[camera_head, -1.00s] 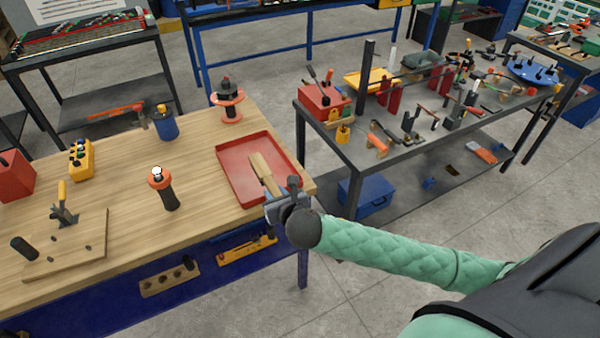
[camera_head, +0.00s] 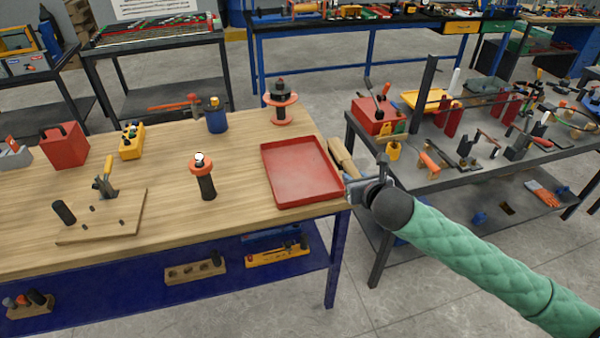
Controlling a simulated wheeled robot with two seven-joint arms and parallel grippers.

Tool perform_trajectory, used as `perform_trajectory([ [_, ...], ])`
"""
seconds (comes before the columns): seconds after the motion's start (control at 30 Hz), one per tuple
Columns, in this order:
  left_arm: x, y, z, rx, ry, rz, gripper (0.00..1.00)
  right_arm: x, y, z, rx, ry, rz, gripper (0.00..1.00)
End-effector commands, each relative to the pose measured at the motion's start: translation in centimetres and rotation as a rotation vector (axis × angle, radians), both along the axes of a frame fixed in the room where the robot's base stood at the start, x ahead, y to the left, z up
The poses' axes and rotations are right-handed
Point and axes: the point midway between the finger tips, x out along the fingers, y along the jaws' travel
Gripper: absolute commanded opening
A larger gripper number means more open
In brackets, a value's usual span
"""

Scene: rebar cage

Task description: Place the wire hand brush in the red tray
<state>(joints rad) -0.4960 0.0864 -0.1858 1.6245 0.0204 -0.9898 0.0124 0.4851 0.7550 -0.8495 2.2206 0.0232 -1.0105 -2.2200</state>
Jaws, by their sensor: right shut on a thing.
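The red tray (camera_head: 301,176) lies empty at the right end of the wooden workbench. My right gripper (camera_head: 362,187) is just right of the tray, at the bench's right edge. It is shut on the wire hand brush (camera_head: 343,157), whose pale wooden body points up and away from the jaws. The brush shows beside the tray's right rim, not over the tray. Its lower end is hidden by the gripper, and its bristles cannot be made out. My left gripper is not in view.
On the wooden bench (camera_head: 240,175) stand an orange-and-black tool (camera_head: 205,180), a spool-like orange item (camera_head: 281,105), a blue cup (camera_head: 215,117) and a red box (camera_head: 64,146). A gap separates it from the grey table (camera_head: 440,180) full of tools at right.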

Motion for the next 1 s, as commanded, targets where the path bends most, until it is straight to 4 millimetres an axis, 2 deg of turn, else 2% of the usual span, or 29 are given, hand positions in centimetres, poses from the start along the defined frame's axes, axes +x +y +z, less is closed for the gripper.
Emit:
perform_trajectory([
  [0.17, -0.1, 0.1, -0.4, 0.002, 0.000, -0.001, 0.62, 0.9, 0.8, -0.1, 0.001, 0.000, 0.009, 0.00],
  [0.8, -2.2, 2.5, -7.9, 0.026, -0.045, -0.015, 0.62, 8.6, 6.8, -5.9, 0.000, 0.001, 0.007, 0.00],
  [1.0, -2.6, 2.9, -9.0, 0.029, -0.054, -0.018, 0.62, 9.4, 7.5, -7.0, 0.000, 0.001, 0.009, 0.00],
])
